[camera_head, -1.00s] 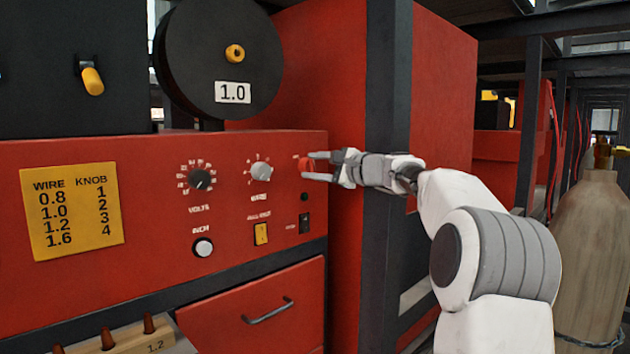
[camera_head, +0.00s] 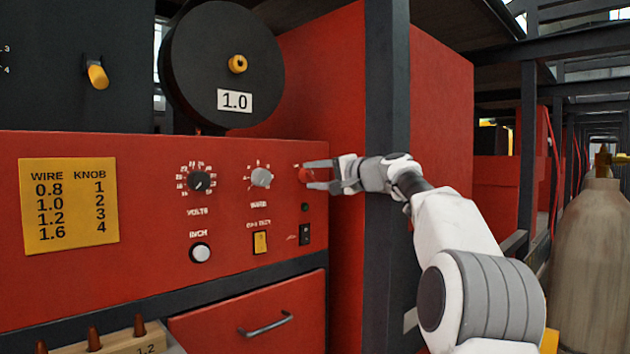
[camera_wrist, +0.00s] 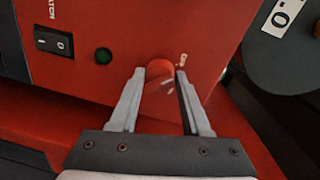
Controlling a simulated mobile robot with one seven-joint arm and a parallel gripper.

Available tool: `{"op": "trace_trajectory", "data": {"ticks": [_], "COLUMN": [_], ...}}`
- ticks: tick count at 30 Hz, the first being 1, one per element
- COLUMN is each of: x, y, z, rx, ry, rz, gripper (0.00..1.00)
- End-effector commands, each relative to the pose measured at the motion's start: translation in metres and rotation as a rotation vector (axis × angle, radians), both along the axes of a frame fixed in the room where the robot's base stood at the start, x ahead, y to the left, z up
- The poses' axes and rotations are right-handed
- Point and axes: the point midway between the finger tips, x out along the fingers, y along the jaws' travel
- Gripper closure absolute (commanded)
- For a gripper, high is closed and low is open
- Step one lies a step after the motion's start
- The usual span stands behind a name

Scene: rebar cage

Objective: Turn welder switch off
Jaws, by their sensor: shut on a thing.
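A red rotary knob (camera_head: 303,174) sits at the upper right corner of the red welder panel (camera_head: 130,290). My gripper (camera_head: 308,175) reaches it from the right, with one finger above and one below. In the wrist view the knob (camera_wrist: 160,70) lies between my two fingertips (camera_wrist: 160,74), which are shut on its sides. Small markings beside the knob are too blurred to read. A black rocker switch (camera_wrist: 54,41) marked I and O and a round dark green lamp (camera_wrist: 104,55) are beside the knob; the switch (camera_head: 305,234) is lower on the panel in the head view.
The volts dial (camera_head: 199,180), a second dial (camera_head: 261,177), a white button (camera_head: 201,253) and a yellow switch (camera_head: 260,242) are left of my gripper. A dark post (camera_head: 387,90) stands close behind my wrist. A gas cylinder (camera_head: 590,260) is at the right.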

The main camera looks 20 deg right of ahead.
Motion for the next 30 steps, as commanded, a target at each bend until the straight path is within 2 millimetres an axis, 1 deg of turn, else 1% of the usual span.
{"op": "trace_trajectory", "data": {"ticks": [14, 15, 17, 18, 20, 30], "x": [0.0001, 0.0000, 0.0000, 0.0000, 0.0000, -0.0026], "y": [-0.0007, -0.0007, -0.0007, -0.0007, -0.0007, -0.0016], "z": [-0.0005, -0.0005, -0.0004, -0.0003, -0.0002, 0.0001], "rx": [-0.018, -0.018, -0.018, -0.018, -0.017, -0.016], "ry": [-0.005, -0.005, -0.005, -0.005, -0.006, -0.005], "rz": [-0.001, -0.001, -0.001, -0.001, -0.001, -0.002], "gripper": [1.00, 0.51, 0.40, 0.33, 0.22, 0.22]}}
